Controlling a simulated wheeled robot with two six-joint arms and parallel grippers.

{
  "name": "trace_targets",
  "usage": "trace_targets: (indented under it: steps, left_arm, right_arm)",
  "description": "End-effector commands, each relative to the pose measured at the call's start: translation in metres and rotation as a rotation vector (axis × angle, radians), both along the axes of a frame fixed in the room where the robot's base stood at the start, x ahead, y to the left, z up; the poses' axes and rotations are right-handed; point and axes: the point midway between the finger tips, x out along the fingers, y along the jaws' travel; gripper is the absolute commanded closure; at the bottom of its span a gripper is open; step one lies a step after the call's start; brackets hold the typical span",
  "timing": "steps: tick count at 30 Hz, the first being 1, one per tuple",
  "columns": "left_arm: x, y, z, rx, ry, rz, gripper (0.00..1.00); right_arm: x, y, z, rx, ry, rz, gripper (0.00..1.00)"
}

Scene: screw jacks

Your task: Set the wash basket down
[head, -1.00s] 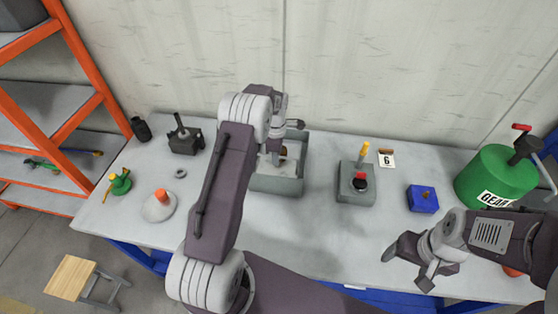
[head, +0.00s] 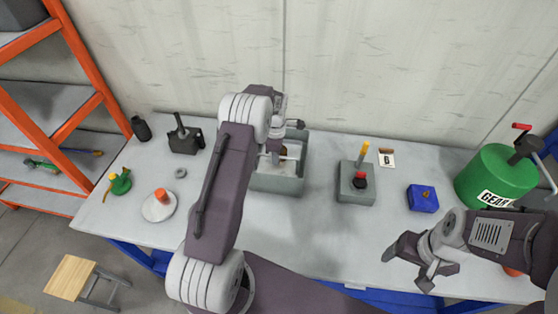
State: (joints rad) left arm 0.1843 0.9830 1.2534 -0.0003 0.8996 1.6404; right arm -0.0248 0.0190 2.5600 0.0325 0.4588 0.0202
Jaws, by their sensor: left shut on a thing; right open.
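The wash basket (head: 290,152) is mostly hidden by my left arm; a pale rim or handle and a brown patch show inside a grey open tub (head: 278,184). My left gripper (head: 276,156) is over the tub, shut on the basket, its fingers partly hidden by its own wrist. I cannot tell whether the basket touches the tub floor. My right gripper (head: 408,270) is open and empty above the table's front right edge.
A grey box (head: 356,190) with a red-black knob, a blue block (head: 422,198) and a green drum (head: 494,180) stand right. A black jack (head: 184,140), a white dish (head: 159,210) and a green can (head: 119,182) stand left. The front middle of the table is clear.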

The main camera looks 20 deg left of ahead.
Motion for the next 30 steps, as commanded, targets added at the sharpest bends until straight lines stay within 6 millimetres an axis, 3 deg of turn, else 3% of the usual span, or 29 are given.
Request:
trace_targets:
  steps: [30]
  left_arm:
    - [-0.004, -0.001, -0.036, -0.003, 0.013, 0.000, 1.00]
  right_arm:
    - [0.000, 0.000, -0.021, 0.000, 0.000, 0.000, 0.25]
